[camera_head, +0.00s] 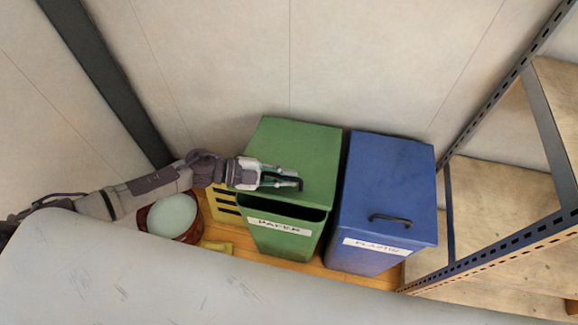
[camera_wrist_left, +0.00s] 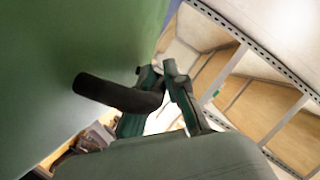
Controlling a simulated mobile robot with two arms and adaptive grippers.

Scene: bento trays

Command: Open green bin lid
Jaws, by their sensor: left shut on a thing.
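The green bin (camera_head: 282,238) stands against the wall, with a white label on its front. Its green lid (camera_head: 300,145) is tilted up at the front, and a dark gap shows between the lid's front edge and the bin. My left gripper (camera_head: 284,180) is over the front part of the lid, shut on the dark lid handle (camera_head: 300,184). In the left wrist view the dark bar of the handle (camera_wrist_left: 105,93) runs from the green lid (camera_wrist_left: 75,45) to between my fingers (camera_wrist_left: 165,88). My right gripper is not in view.
A blue bin (camera_head: 385,185) with a closed lid and dark handle stands right of the green one. A metal shelf (camera_head: 500,245) is at the right. A yellow crate (camera_head: 222,205) and a round red container (camera_head: 172,216) are left. A large pale surface (camera_head: 200,290) fills the foreground.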

